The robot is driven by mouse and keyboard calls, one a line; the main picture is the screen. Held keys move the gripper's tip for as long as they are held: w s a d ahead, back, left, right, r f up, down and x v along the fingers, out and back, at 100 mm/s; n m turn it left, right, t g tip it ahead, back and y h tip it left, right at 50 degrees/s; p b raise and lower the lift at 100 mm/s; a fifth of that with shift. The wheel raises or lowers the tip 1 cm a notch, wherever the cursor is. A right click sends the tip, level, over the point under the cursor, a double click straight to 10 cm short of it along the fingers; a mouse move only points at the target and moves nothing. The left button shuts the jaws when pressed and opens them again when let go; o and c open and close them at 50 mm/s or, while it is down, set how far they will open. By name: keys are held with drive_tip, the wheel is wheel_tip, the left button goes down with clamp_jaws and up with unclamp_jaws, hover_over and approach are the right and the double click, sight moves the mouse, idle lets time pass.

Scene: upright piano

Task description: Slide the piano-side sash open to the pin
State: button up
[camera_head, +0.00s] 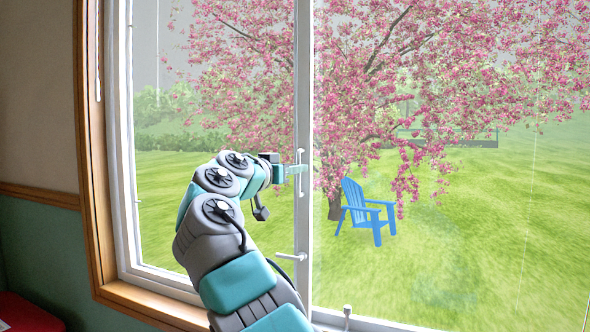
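A white-framed sliding window fills most of the view. Its upright white stile (303,80) stands between the left and right panes. A slim white vertical pull handle (301,155) is on this stile. A white lever (291,256) sticks out lower on the stile. A small pale fitting (347,312) stands on the bottom rail to the right; I cannot tell whether it is the pin.
My arm rises from the bottom centre and hides part of the left pane and sill. A wooden casing (92,160) borders the window on the left. A red surface (28,314) shows at the lower left. A blue chair (366,212) and a blossoming tree are outside.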

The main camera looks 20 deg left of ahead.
clamp_jaws()
idle(0.8)
drive_tip(key=s+d+b, duration=0.1)
drive_tip(key=d+b, duration=0.6)
drive_tip(key=d, duration=0.2)
drive_tip(key=shift+s+b, duration=0.15)
drive_tip(key=shift+b, duration=0.2)
drive_tip(key=shift+o, duration=2.2)
unclamp_jaws()
